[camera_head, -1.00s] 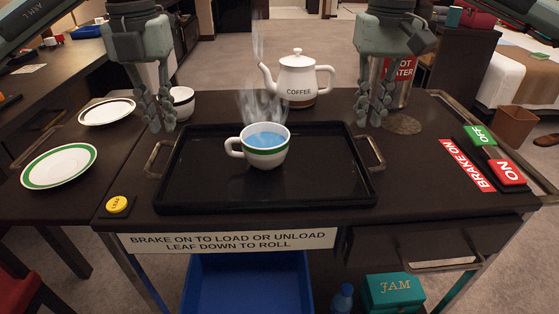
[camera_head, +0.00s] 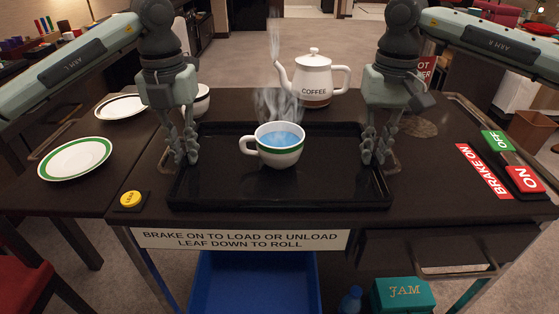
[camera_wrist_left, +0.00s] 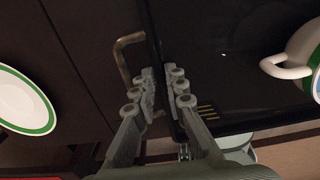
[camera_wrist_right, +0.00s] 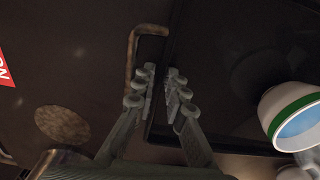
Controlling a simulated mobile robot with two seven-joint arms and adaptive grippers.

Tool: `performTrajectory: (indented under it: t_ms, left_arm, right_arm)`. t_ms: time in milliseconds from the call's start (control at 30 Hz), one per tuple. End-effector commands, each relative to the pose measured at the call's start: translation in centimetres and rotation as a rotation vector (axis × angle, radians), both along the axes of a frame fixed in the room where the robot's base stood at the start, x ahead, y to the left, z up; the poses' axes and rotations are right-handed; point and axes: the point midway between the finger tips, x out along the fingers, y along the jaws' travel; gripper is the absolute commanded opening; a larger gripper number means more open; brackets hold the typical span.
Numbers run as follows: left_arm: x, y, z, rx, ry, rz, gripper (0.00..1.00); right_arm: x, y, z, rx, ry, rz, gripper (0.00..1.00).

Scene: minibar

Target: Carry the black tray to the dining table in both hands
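The black tray (camera_head: 240,192) lies flat on the dark cart top and carries a white cup with a green band (camera_head: 277,153), blue liquid and steam. My left gripper (camera_head: 187,155) points down at the tray's left handle, and my right gripper (camera_head: 374,155) points down at its right handle. In the left wrist view a narrow gap shows between the fingertips, above the tray's edge beside the left handle (camera_wrist_left: 122,62). In the right wrist view a gap also shows between the fingertips, beside the right handle (camera_wrist_right: 131,55). Neither is visibly closed on a handle. The dining table cannot be identified.
A steaming coffee pot (camera_head: 313,80) stands behind the tray. Two plates, one nearer (camera_head: 75,158) and one farther (camera_head: 121,107), lie left. A yellow button (camera_head: 130,199) sits front left. A red BRAKE ON label (camera_head: 484,171) and ON/OFF switch (camera_head: 524,178) are right.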

Motion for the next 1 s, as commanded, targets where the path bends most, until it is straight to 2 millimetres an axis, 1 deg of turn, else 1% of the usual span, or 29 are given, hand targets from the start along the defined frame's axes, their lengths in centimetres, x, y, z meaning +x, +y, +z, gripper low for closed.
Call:
performTrajectory:
  t_ms: [267,300,400,1000]
  left_arm:
    - [0.0,0.01,-0.18,0.0,0.0,0.0,0.12]
    - [0.0,0.01,-0.18,0.0,0.0,0.0,0.11]
    - [0.0,0.01,-0.17,0.0,0.0,0.0,0.0]
    - [0.03,0.02,0.11,0.0,-0.002,0.001,0.0]
  right_arm:
    - [0.0,0.0,-0.17,0.0,0.0,0.0,0.12]
    - [0.0,0.01,-0.17,0.0,0.0,0.0,0.11]
    - [0.0,0.01,-0.16,0.0,0.0,0.0,0.0]
    - [0.05,0.02,0.14,0.001,-0.003,0.0,0.0]
